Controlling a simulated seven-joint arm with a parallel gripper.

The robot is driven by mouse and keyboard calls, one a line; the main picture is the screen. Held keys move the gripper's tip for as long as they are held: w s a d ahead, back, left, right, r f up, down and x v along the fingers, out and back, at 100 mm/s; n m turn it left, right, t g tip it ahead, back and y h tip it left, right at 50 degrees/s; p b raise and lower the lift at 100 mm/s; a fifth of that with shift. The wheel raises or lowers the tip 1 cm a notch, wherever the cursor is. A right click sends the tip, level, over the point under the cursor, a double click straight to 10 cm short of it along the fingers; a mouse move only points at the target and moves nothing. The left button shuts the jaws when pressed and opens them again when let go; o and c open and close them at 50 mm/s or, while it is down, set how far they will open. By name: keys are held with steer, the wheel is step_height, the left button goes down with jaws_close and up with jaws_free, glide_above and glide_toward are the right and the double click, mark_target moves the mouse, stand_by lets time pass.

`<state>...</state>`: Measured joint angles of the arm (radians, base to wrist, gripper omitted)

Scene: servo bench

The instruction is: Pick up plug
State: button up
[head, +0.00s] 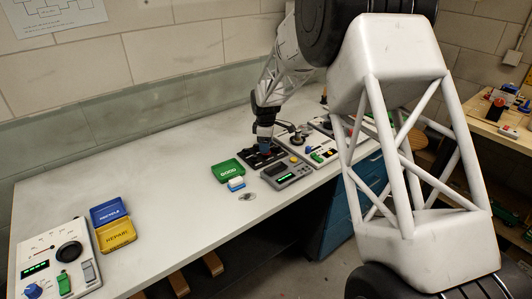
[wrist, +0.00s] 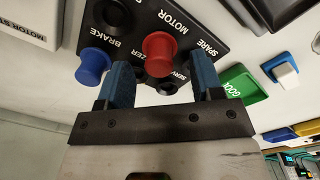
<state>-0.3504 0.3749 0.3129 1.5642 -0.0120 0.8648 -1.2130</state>
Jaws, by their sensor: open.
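A black socket panel (wrist: 222,42) with white labels such as MOTOR, BRAKE and SPARE holds a red plug (wrist: 163,48) and a blue plug (wrist: 92,66). In the head view, the panel (head: 249,160) lies on the bench under my arm's end. My gripper (wrist: 162,70) is open, its two blue fingers spread on either side of the red plug in the wrist view. I cannot tell whether either finger touches it. The blue plug is outside the left finger. In the head view my gripper (head: 265,150) is over the panel and hides the plugs.
A green GOOD tray (head: 226,171) and a white-and-blue block (head: 236,184) lie left of the panel. A grey device (head: 287,174) stands in front. Blue RECYCLE (head: 109,211) and yellow REPAIR (head: 116,235) trays are far left. The middle bench is clear.

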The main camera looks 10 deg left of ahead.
steer(key=shift+f, duration=1)
steer(key=shift+c, duration=0.3)
steer(key=c, duration=1)
